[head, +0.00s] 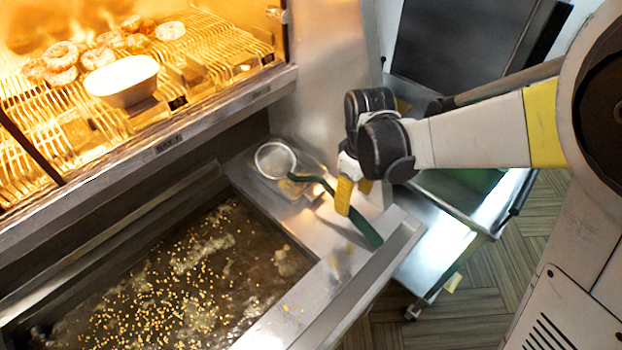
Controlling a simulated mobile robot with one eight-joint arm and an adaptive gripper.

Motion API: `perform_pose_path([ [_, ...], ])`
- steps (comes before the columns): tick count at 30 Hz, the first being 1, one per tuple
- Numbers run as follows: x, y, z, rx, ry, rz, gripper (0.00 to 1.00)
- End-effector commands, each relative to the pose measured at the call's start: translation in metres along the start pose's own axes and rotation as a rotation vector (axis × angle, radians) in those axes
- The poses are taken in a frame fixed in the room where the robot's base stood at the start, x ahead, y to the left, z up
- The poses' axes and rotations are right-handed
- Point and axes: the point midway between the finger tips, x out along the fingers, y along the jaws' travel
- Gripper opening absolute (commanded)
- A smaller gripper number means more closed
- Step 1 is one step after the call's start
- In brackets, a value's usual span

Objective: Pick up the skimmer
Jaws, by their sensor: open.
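The skimmer has a round pale mesh head (275,160) and a dark green handle (365,229). It lies on the steel ledge to the right of the fryer, its head toward the back and its handle running toward the front right. My gripper (347,193) has yellow fingertips and is over the middle of the handle. It is open. The fingers hide a short part of the handle, and I cannot tell whether they touch it.
The fryer vat (190,285) holds dark oil with many floating bits. A lit warming rack (205,60) at upper left holds a white tub (122,79) and several fried rings. A steel cart (440,250) stands right of the fryer; the tiled floor (510,270) shows beyond.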

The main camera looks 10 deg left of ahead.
Motion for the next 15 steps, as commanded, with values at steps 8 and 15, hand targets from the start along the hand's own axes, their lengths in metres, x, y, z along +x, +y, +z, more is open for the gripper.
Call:
perform_pose_path([
  [8, 0.030, 0.000, 0.002, 0.000, 0.001, 0.000, 0.56],
  [15, 0.064, 0.000, 0.003, 0.000, 0.002, 0.000, 0.56],
])
